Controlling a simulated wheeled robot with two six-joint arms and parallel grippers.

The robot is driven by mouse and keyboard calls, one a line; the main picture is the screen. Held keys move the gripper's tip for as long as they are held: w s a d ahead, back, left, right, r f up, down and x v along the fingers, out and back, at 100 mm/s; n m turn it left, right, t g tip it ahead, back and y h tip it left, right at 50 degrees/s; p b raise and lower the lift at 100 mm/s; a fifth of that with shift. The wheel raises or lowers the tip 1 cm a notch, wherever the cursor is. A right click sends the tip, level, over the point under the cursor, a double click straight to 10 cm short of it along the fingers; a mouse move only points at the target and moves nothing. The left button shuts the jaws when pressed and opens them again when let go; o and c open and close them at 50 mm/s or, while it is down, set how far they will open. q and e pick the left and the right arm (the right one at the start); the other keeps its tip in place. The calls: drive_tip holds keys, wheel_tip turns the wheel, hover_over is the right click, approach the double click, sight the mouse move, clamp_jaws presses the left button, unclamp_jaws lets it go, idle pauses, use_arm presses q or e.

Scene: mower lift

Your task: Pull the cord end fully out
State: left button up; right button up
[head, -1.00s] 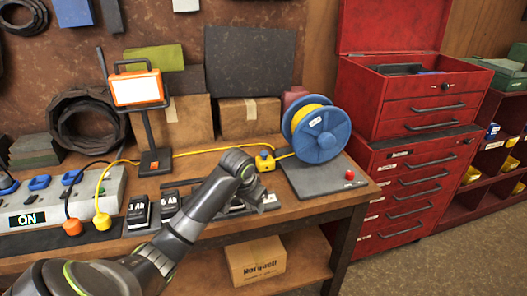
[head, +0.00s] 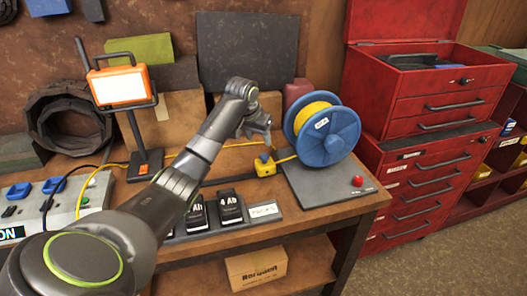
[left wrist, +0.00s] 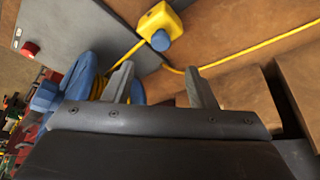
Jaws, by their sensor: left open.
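A blue reel (head: 327,136) wound with yellow cord stands on a grey base plate (head: 310,190). The yellow cord (head: 237,145) leaves it, meets a small yellow box (head: 264,168) with a blue knob, and runs left behind my arm to a power strip (head: 98,190). My left gripper (head: 259,132) is open above the bench, behind the yellow box. In the left wrist view its spread fingers (left wrist: 160,88) hold nothing; the cord (left wrist: 250,50) and yellow box (left wrist: 160,20) lie beyond them. My right gripper is not seen.
A work lamp (head: 123,88) stands left of the arm. Black battery packs (head: 230,207) sit at the bench front. Cardboard boxes (head: 180,118) stand behind the gripper. A red button (head: 357,181) is on the base plate; a red tool chest (head: 425,130) stands right.

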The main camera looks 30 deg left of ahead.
sight(264, 156)
use_arm(q)
drive_tip(key=x, duration=0.8)
drive_tip(key=shift+w+f+p, duration=0.15)
drive_tip(key=shift+f+p, duration=0.1)
drive_tip(key=shift+p, duration=0.05)
drive_tip(key=shift+w+f, duration=0.2)
drive_tip(key=shift+f, duration=0.45)
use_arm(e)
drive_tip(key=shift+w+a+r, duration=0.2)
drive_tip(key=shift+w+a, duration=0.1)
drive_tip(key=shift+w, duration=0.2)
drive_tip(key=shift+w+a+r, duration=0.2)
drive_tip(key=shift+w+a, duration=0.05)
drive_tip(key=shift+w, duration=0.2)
use_arm(q)
drive_tip(key=shift+c, duration=0.4)
clamp_jaws()
